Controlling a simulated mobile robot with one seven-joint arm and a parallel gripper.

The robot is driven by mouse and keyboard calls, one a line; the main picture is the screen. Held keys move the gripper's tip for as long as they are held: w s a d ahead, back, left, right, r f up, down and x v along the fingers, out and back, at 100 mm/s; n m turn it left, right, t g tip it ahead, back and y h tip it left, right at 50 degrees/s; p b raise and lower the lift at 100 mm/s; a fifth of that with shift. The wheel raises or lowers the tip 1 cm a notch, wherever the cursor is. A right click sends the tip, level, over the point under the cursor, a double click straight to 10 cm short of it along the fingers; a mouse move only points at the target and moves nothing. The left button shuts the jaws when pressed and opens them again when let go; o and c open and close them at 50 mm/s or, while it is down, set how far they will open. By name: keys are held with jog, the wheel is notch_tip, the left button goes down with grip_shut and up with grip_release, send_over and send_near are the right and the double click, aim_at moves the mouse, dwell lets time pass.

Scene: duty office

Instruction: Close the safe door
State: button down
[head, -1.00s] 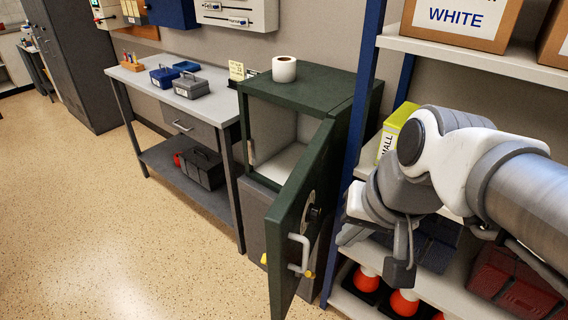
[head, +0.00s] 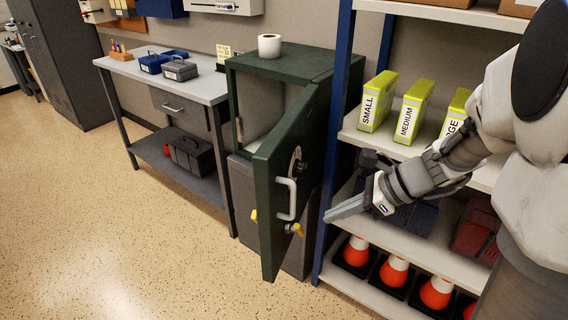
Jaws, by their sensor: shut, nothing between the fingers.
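The dark green safe (head: 300,62) stands on a grey base between the workbench and the shelf. Its door (head: 265,195) stands open, swung out toward me, with a grey handle (head: 287,199), a dial and yellow knobs on its face. The pale inside of the safe shows to the left of the door. My gripper (head: 328,214) is to the right of the door, apart from it, pointing left toward it at about handle height. Its fingers are together and hold nothing.
A blue-posted shelf (head: 331,150) on the right holds yellow boxes (head: 410,110) and orange cones (head: 394,270) close to my arm. A paper roll (head: 269,45) stands on the safe. A workbench (head: 205,88) is at left. The floor in front is clear.

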jog(key=b, duration=0.4)
send_near(274, 229)
jog(key=shift+m, duration=0.3)
jog(key=shift+x, duration=2.8)
jog(key=shift+s+a, duration=0.15)
jog(key=shift+a, duration=0.05)
